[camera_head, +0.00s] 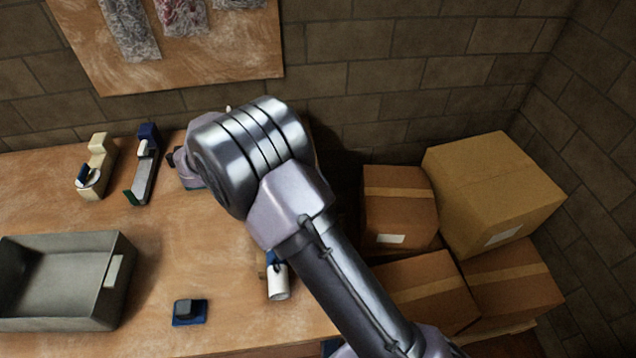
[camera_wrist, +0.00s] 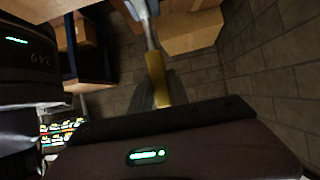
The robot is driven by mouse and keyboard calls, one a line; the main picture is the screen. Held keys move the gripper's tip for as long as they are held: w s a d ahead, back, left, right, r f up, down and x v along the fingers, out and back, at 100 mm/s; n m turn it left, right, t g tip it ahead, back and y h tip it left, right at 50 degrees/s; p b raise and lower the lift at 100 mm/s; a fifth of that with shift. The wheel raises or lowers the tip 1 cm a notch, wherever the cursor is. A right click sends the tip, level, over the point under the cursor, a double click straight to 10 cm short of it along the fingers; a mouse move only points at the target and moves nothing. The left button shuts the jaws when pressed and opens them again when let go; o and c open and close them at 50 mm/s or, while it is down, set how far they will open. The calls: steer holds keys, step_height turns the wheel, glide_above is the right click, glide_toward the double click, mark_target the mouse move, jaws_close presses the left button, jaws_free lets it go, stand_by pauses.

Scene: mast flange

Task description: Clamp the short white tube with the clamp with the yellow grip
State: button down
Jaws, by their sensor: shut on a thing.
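The short white tube (camera_head: 278,284) is near the right edge of the workbench in the head view, with a blue part (camera_head: 271,259) beside its upper end. My arm covers some of the space right next to it. In the wrist view, the clamp shows a yellow grip (camera_wrist: 158,82) and a thin metal bar running up to a pale blue-grey end at the top edge. My gripper (camera_wrist: 158,106) is shut on this clamp, though a dark edge hides the contact. In the head view, my arm hides the fingers and the clamp. The clamp appears apart from the tube.
A grey metal bin (camera_head: 118,285) stands at the bench's left. Two tape dispensers, one beige (camera_head: 96,165) and one blue-grey (camera_head: 146,168), stand at the back. A small blue-black block (camera_head: 189,311) lies in front. Several cardboard boxes (camera_head: 494,190) are stacked right of the bench.

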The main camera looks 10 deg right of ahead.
steer(key=shift+a+h+p, duration=0.6)
steer(key=shift+a+h, duration=0.15)
steer(key=shift+h, duration=0.05)
steer(key=c, duration=1.2)
jaws_free()
steer(key=shift+c, duration=0.2)
